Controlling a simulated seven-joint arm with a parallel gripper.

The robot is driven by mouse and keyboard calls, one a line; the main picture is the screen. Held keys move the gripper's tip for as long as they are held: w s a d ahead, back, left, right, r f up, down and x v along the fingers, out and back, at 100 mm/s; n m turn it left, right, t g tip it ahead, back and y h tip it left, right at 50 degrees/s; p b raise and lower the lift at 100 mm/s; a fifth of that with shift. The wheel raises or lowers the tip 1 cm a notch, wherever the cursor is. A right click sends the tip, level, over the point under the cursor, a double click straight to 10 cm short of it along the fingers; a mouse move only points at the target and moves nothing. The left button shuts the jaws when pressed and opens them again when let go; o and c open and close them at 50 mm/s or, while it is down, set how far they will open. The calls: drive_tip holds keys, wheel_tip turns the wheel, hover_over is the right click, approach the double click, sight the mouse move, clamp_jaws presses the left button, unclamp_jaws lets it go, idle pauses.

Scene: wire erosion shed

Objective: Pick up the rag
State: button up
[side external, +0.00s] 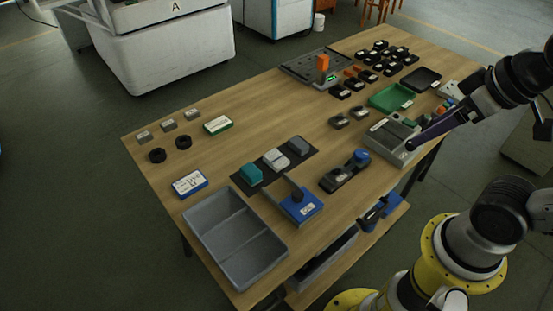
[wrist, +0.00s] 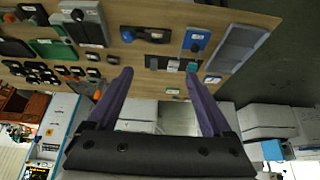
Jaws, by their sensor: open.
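I cannot make out a rag for certain in either view. My gripper (side external: 412,144) shows at the right of the side view, its purple fingers over or in front of a grey divided tray (side external: 378,143) at the table's right edge. In the wrist view, my gripper (wrist: 158,74) has its two purple fingers wide apart, with nothing between them. A small blue item (side external: 394,204) lies low beside the table's right edge; I cannot tell what it is.
The wooden table (side external: 235,165) holds a large grey two-part bin (side external: 236,235), a green tray (side external: 388,98), a dark mat with blocks (side external: 290,166) and several black parts (side external: 385,55). White machines (side external: 165,50) stand behind.

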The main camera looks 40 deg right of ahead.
drive_tip(key=shift+o, duration=1.3)
